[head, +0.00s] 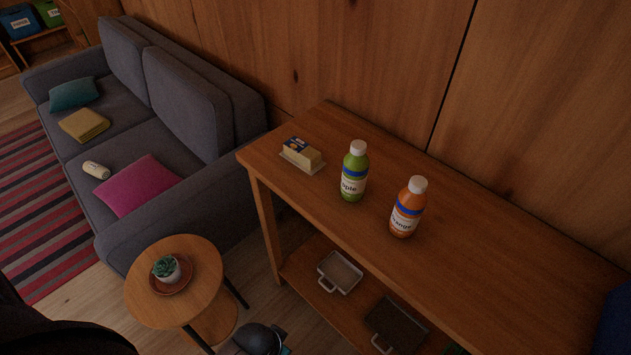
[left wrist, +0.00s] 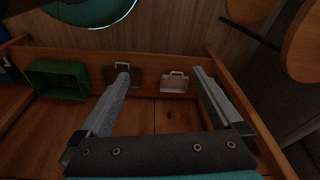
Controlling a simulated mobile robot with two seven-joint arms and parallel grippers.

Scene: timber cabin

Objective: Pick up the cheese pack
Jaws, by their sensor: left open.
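The cheese pack (head: 301,154) is a pale yellow block with a dark blue label. It lies on a thin, light tray or wrapper at the far left end of the wooden table (head: 480,240). My left gripper (left wrist: 160,85) is open and empty, its two fingers spread wide in the left wrist view. It faces the table's lower shelf there, and the cheese pack is not in that view. My right gripper is in neither view.
A green bottle (head: 354,172) and an orange bottle (head: 407,208) stand right of the cheese pack. The lower shelf holds a white tray (left wrist: 175,82), a dark tray (left wrist: 136,78) and a green crate (left wrist: 57,80). A round stool (head: 205,255) bears a potted plant (head: 166,268). A grey sofa (head: 190,215) stands left.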

